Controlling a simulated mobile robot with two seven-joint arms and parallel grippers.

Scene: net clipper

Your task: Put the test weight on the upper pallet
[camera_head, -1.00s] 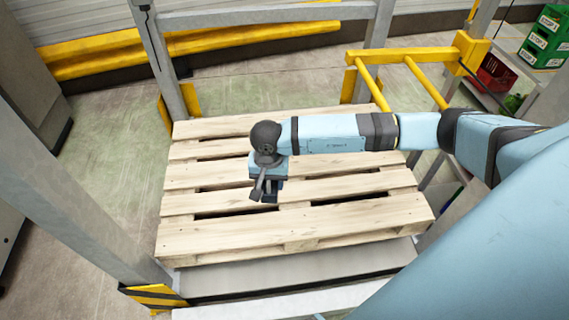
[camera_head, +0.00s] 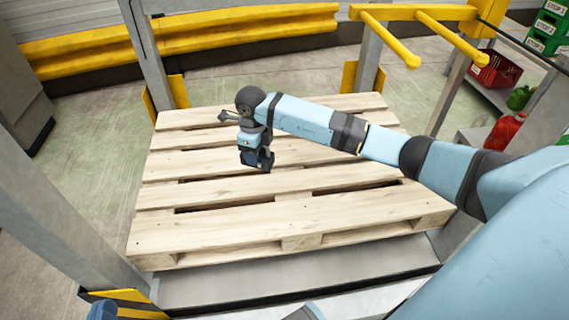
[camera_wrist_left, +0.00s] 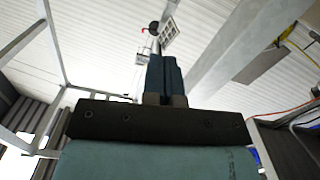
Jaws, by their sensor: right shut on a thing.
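The wooden slatted pallet (camera_head: 300,224) lies on a grey platform in the middle of the head view; its visible top is bare. My right gripper (camera_head: 262,164) hangs from the arm coming in from the right, over the pallet's left-middle part. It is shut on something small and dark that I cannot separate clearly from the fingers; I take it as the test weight. I cannot tell whether it touches the slats. My left gripper (camera_wrist_left: 165,75) shows in the left wrist view with its fingers together and nothing visible between them, against the ceiling.
Grey posts stand around the platform, one at left front (camera_head: 60,220). A yellow gate (camera_head: 435,30) rises behind the pallet's right side. A yellow barrier (camera_head: 230,22) runs along the wall. Red and green containers, including a red crate (camera_head: 497,72), sit at right.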

